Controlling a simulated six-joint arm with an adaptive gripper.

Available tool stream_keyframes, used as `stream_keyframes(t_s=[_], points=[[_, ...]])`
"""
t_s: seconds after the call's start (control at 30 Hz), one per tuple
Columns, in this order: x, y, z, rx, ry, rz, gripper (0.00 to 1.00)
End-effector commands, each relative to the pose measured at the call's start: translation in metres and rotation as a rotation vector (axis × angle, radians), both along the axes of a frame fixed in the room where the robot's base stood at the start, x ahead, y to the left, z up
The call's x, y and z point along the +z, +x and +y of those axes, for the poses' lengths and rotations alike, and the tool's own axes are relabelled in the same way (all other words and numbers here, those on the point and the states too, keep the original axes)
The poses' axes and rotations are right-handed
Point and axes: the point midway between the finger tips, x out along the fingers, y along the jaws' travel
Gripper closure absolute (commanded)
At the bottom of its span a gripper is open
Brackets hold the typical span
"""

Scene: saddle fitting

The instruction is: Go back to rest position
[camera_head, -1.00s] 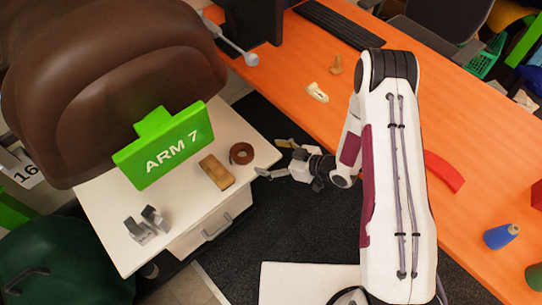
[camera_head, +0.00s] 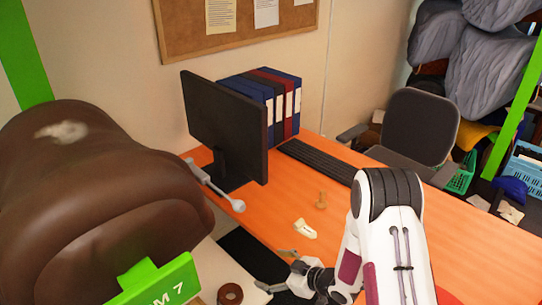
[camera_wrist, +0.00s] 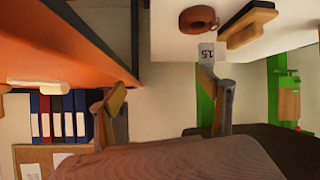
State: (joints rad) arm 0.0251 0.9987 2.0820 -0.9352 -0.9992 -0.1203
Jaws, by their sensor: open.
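My gripper (camera_head: 277,270) is near the bottom middle of the head view, between the white stand and the orange desk. It is open and empty. In the wrist view its two fingers (camera_wrist: 165,105) stand well apart, with nothing between them. My white arm reaches down at the right of the head view.
A large brown saddle form (camera_head: 90,200) with a green sign (camera_head: 160,285) fills the left. The orange desk (camera_head: 450,235) holds a monitor (camera_head: 225,125), a keyboard (camera_head: 318,162), a white piece (camera_head: 305,229) and a small wooden peg (camera_head: 321,200). A brown ring (camera_head: 230,294) lies on the white stand.

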Motion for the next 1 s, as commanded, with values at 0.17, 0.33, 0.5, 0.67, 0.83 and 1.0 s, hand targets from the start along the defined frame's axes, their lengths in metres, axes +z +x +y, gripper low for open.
stream_keyframes(t_s=[0.17,0.33,0.5,0.67,0.83,1.0], points=[[0.025,0.015,-0.016,-0.053,-0.064,-0.006,0.21],[0.051,0.025,-0.034,-0.111,-0.125,-0.006,0.21],[0.079,0.033,-0.054,-0.179,-0.182,-0.002,0.21],[0.106,0.036,-0.073,-0.245,-0.228,0.005,0.21],[0.136,0.034,-0.092,-0.318,-0.269,0.017,0.21],[0.165,0.028,-0.111,-0.390,-0.301,0.032,0.21]])
